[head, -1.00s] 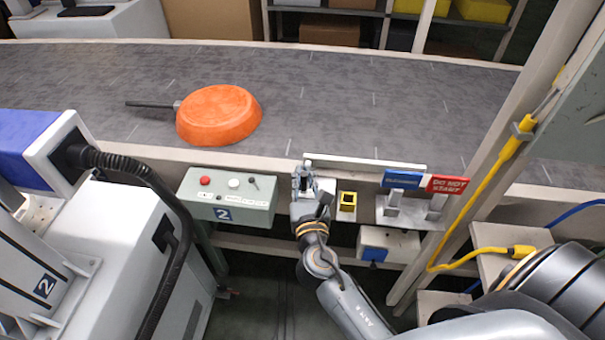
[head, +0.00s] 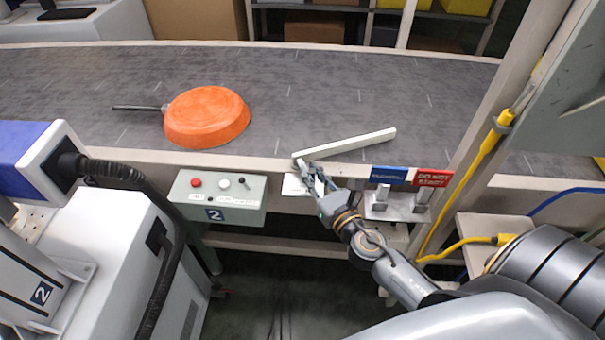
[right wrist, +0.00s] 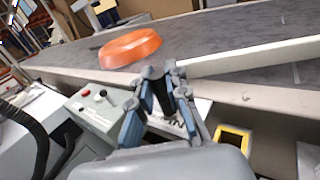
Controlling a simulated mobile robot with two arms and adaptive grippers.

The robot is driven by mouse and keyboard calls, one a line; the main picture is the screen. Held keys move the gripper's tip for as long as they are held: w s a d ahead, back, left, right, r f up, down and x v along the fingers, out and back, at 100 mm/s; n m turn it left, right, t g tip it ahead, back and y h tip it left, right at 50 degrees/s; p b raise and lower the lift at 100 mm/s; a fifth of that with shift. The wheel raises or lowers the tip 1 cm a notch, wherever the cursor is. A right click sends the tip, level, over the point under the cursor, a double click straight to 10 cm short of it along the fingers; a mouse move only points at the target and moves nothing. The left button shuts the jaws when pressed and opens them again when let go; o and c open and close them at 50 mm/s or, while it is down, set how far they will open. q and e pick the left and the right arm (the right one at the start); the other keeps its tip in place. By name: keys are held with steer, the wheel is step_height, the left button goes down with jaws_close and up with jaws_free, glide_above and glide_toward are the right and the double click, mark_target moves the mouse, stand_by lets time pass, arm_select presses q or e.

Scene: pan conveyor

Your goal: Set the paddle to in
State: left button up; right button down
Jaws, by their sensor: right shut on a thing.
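The paddle (head: 345,144) is a long white bar by the conveyor's front edge. Its left end is at the edge and its right end reaches up and right over the grey belt. My right gripper (head: 306,167) is shut on the paddle's left end; the fingers hide the exact grip. In the right wrist view the fingers (right wrist: 166,76) are close together, with the paddle (right wrist: 250,55) running off to the right behind them. A white plate (right wrist: 180,122) below them bears partly covered lettering that seems to end in "IN". My left gripper is not in view.
An orange pan (head: 207,117) lies on the conveyor belt (head: 330,90), left of the paddle. A control box (head: 217,197) with buttons stands left of my right gripper. Blue and red signs (head: 433,178) and a bracket (head: 396,208) are close on its right.

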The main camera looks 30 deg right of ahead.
steer(key=shift+d+f, duration=0.15)
steer(key=shift+d, duration=0.85)
steer(key=c, duration=1.7)
jaws_free()
steer(key=o, duration=0.3)
steer(key=shift+s+d, duration=0.15)
steer(key=shift+o, duration=0.4)
steer(key=shift+d, duration=0.15)
steer(key=shift+a, duration=0.3)
steer(key=s, duration=1.2)
steer(key=shift+a, duration=0.15)
